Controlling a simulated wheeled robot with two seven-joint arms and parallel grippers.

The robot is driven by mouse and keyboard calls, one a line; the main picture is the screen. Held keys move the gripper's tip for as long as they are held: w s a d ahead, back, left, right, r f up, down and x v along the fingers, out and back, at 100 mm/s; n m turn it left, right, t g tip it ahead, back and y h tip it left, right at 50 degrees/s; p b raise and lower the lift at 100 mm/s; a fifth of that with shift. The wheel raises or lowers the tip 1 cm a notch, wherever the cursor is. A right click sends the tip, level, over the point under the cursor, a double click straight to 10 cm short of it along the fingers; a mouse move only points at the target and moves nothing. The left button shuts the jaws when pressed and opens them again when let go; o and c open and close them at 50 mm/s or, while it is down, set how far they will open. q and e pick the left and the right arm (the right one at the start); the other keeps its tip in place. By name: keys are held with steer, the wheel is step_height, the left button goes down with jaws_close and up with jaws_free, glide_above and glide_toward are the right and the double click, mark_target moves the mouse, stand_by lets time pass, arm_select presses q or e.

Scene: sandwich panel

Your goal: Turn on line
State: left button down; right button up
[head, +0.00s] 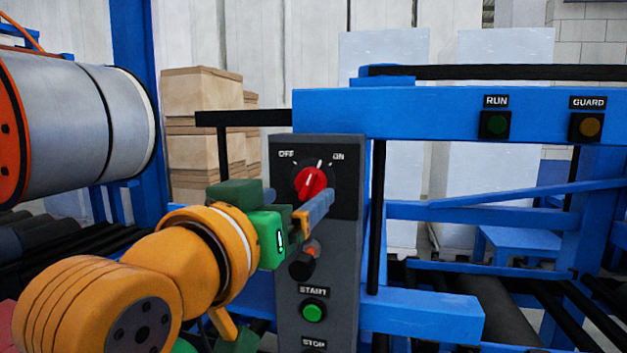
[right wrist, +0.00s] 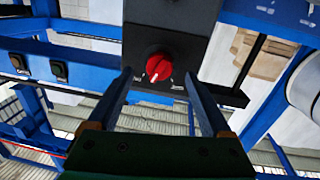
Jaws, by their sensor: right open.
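The red rotary knob (head: 310,182) sits on the dark face of a grey control post (head: 340,250), between the labels OFF on the left and ON on the right. Its white mark points up and slightly right, between the labels. My right gripper (head: 301,195) is open in front of the knob. In the right wrist view the knob (right wrist: 158,68) shows between and just beyond the two spread fingertips (right wrist: 158,77); I see no contact. Below are a green START button (head: 313,312) and a STOP label, partly cut off. My left gripper is not in view.
A dark round knob with an orange mark (head: 304,263) is partly behind my gripper. The blue frame (head: 420,112) carries a green RUN lamp (head: 495,124) and an amber GUARD lamp (head: 586,126), both looking dim. A large metal roll (head: 75,125) stands left; cardboard boxes (head: 200,95) are behind.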

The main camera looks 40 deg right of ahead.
mark_target(304, 185)
steer(key=shift+w+d+r+p, duration=0.65)
steer(key=shift+d+p, duration=0.1)
steer(key=shift+p, duration=0.3)
steer(key=shift+w+d+f, duration=0.2)
steer(key=shift+w+d, duration=0.2)
steer(key=shift+d, duration=0.2)
steer(key=shift+w+d+f, duration=0.2)
steer(key=shift+w+d, duration=0.15)
steer(key=shift+d, duration=0.25)
steer(key=shift+s+a, duration=0.1)
steer(key=shift+a, duration=0.1)
steer(key=c, duration=0.5)
steer(key=shift+r, duration=0.1)
jaws_close()
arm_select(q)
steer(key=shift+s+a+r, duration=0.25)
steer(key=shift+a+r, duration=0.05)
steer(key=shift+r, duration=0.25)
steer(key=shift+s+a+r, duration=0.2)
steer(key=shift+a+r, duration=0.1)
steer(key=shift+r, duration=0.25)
arm_select(e)
steer(key=m, duration=0.4)
steer(key=shift+m, duration=0.3)
steer(key=shift+o, duration=1)
jaws_free()
steer(key=o, duration=0.3)
steer(key=shift+d, duration=0.1)
